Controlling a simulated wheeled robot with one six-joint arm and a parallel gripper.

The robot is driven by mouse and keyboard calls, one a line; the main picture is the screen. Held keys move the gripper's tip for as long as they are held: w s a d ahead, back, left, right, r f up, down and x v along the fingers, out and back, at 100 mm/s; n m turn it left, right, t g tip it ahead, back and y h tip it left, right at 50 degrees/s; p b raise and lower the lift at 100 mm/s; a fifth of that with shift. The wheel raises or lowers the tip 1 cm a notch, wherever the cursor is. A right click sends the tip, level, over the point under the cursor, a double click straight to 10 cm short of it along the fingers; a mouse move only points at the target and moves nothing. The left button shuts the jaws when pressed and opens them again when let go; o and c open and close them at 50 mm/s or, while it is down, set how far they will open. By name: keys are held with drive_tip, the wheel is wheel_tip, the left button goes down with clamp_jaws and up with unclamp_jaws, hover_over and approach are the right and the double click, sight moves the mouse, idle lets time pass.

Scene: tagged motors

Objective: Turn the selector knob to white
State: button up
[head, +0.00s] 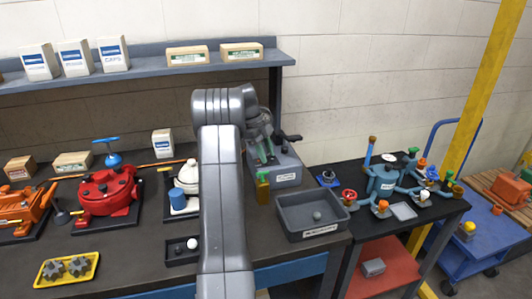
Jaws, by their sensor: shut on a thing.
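No knob that I can pick out for certain as the selector shows in the head view. On the right-hand bench, a blue hub unit (383,184) carries several branches with coloured fittings and a white cap (388,157) on top. A grey-green machine (262,150) with a black handle (288,137) stands on the main bench, just right of my arm. My grey arm rises through the middle of the view and bends away near this machine. My fingertips do not show clearly, and what lies behind my arm is hidden.
A red motor (107,192) and a yellow tray (66,284) with gears are at left. A shelf (145,73) with boxes runs above.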

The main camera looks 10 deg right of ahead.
drive_tip(key=o, duration=1)
drive_tip(key=p+v, duration=0.1)
drive_tip(key=v, duration=1.3)
drive_tip(key=shift+p, duration=0.4)
drive_tip(key=shift+d+f, duration=0.1)
drive_tip(key=b+x, duration=0.1)
drive_tip(key=x, duration=1.2)
drive_tip(key=shift+s+f+b, duration=0.15)
drive_tip(key=shift+f+b, duration=0.2)
drive_tip(key=shift+b, duration=0.05)
